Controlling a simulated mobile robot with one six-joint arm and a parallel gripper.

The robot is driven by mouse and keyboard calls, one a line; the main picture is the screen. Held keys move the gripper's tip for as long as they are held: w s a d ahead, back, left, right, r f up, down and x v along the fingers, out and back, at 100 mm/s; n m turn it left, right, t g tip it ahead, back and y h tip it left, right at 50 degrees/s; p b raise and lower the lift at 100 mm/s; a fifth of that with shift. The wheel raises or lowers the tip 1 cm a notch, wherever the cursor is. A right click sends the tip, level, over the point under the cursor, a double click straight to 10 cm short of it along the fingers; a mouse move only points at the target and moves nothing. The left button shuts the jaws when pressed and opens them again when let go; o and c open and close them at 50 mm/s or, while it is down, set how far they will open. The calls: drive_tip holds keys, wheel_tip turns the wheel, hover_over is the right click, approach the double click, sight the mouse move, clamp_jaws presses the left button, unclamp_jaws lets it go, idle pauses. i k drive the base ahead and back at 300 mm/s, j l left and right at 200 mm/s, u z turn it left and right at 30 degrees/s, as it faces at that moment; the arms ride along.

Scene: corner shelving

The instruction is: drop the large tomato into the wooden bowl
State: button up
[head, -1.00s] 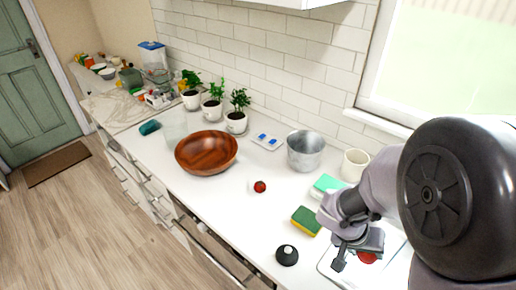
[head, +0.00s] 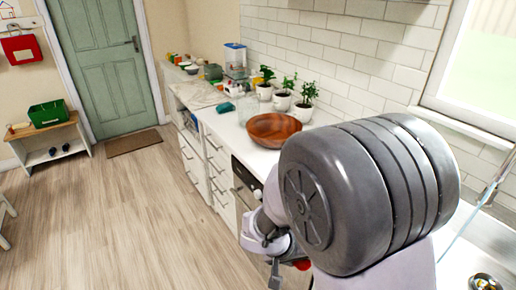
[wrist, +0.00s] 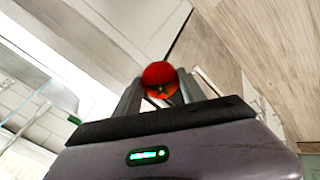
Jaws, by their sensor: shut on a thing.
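The large tomato (wrist: 160,74) is red and sits between the two fingers of my gripper (wrist: 159,90) in the wrist view. The fingers are shut on it from both sides. In the head view only a bit of the red tomato (head: 302,264) shows beside my gripper (head: 276,264), low in the picture and partly hidden by my arm. The brown wooden bowl (head: 274,127) stands on the white counter, beyond and above my gripper in the picture. My arm stands close to its right side. Its inside looks empty.
Potted plants (head: 282,101) stand behind the bowl against the tiled wall. Drawers (head: 217,165) face the open wooden floor (head: 130,220). My arm hides much of the counter. A sink (head: 484,281) is at the lower right.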

sight(276, 138)
drive_tip(key=i+j+z, duration=0.1)
drive_tip(key=i+j, duration=0.8)
drive_tip(key=j, duration=0.2)
drive_tip(key=i+j+z, duration=0.15)
drive_tip(key=i+j, duration=0.35)
drive_tip(key=j, duration=0.05)
